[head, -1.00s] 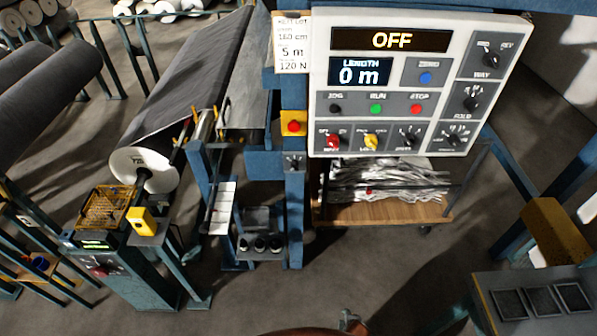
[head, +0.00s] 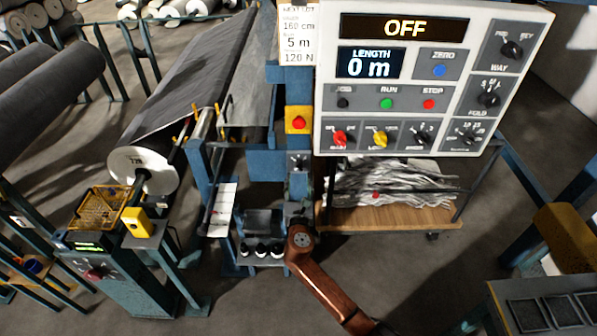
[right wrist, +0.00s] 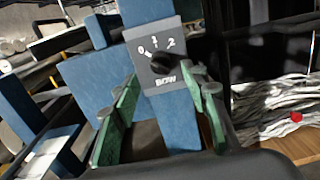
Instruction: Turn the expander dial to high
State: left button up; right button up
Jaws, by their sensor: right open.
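The small dial plate labelled BOW (right wrist: 158,62), with marks 0, 1 and 2 and a black knob, is on a blue post. Its white pointer appears turned to the upper left, towards 0. In the head view the dial (head: 298,161) is below the yellow box with a red button. My right gripper (head: 298,208) is just below the dial in the head view. In the right wrist view my right gripper (right wrist: 166,88) is open, its green-padded fingers on either side of the post and the dial between and beyond them. Nothing is held. My left gripper is out of view.
A large control panel (head: 325,75) reading OFF and 0 m hangs right of the post. A red button (head: 298,122) is above the dial. A wooden-shelved cart (head: 390,217) with crumpled material stands at right. A grey fabric roll (head: 145,170) is at left.

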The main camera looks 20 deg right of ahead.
aim_at(299, 170)
jog(key=x, duration=0.4)
jog(key=shift+w+f+b, duration=0.1)
jog(key=shift+f+b, duration=0.05)
jog(key=shift+b, duration=0.25)
jog(key=shift+w+d, duration=0.25)
jog(key=shift+w, duration=0.35)
jog(key=shift+c, duration=0.5)
grip_shut()
